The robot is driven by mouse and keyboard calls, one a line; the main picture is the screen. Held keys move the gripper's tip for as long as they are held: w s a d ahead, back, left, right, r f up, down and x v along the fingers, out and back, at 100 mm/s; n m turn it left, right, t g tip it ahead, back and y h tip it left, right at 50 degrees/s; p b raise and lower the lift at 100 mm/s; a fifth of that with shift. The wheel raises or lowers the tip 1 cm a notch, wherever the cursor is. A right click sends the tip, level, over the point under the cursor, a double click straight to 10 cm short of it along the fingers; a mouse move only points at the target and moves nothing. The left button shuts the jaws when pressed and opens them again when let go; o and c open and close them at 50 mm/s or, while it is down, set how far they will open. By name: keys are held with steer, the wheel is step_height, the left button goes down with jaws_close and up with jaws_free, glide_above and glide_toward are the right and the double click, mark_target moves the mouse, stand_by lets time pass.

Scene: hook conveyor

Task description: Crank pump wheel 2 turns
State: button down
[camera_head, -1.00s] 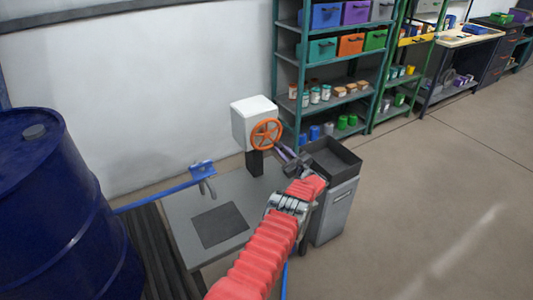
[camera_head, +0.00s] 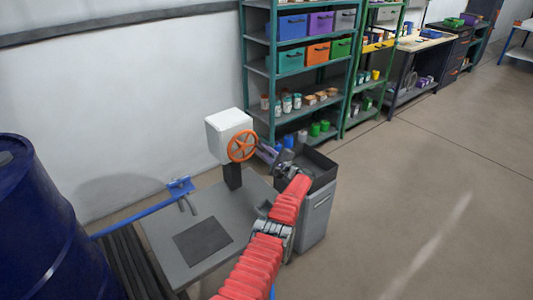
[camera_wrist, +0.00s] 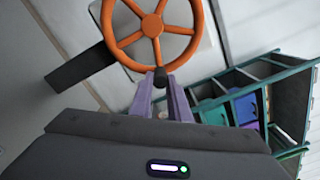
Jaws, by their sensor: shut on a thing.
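The orange pump wheel (camera_head: 242,146) is spoked and mounted on the front of a white box (camera_head: 222,130) on a dark post. It also fills the top of the wrist view (camera_wrist: 152,28). My gripper (camera_head: 264,152) reaches the wheel from the right. In the wrist view its two purple fingers (camera_wrist: 170,88) are shut on the dark handle knob (camera_wrist: 162,78) at the wheel's rim.
A grey table (camera_head: 168,232) with a dark square plate carries the post. A blue pipe with a tap (camera_head: 181,187) is on its left, beside a large blue drum (camera_head: 45,225). A grey bin (camera_head: 316,208) stands right of the table. Shelves (camera_head: 300,60) with coloured boxes stand behind.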

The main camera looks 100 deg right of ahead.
steer(key=shift+d, duration=0.1)
steer(key=shift+w+d, duration=0.1)
stand_by(0.3)
steer(key=c, duration=1.7)
jaws_free()
steer(key=shift+o, duration=0.2)
